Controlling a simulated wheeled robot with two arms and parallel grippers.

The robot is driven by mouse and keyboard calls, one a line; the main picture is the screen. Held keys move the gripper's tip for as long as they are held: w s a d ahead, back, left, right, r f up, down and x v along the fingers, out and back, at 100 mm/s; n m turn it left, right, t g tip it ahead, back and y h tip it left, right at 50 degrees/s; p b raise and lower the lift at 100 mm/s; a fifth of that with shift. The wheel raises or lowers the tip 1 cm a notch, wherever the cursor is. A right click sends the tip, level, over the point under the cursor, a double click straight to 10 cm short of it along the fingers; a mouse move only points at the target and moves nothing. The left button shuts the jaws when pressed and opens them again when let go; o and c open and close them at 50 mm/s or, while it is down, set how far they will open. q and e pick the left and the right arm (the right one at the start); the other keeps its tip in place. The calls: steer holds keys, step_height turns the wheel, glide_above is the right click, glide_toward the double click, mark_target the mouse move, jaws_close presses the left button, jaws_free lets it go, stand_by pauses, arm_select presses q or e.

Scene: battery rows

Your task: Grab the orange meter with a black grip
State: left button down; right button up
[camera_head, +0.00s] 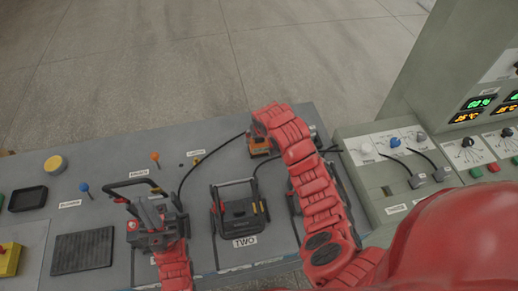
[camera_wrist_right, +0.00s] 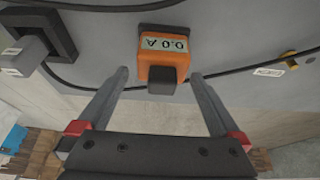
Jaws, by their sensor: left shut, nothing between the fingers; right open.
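The orange meter (camera_wrist_right: 163,48) shows a "0.0 A" display at the top middle of the right wrist view. Its black grip (camera_wrist_right: 162,80) points down toward my gripper. My right gripper (camera_wrist_right: 160,75) is open, with one finger on each side of the grip and visible gaps between. My left gripper (camera_head: 146,212) is shut and empty, over the dark device at the left of the console.
A black battery box (camera_head: 238,210) labelled TWO stands between my arms. Black cables run beside the meter and across the console (camera_head: 110,160). A control panel (camera_head: 385,165) with knobs and plugs is at the right. A black tray (camera_head: 27,198) sits at the left.

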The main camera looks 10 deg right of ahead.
mark_target(258, 142)
steer(key=shift+x, duration=0.75)
steer(key=b+x, duration=0.4)
steer(key=x, duration=0.1)
steer(key=shift+w+a, duration=0.1)
steer(key=shift+a, duration=0.1)
steer(key=shift+r, duration=0.1)
steer(key=c, duration=1.5)
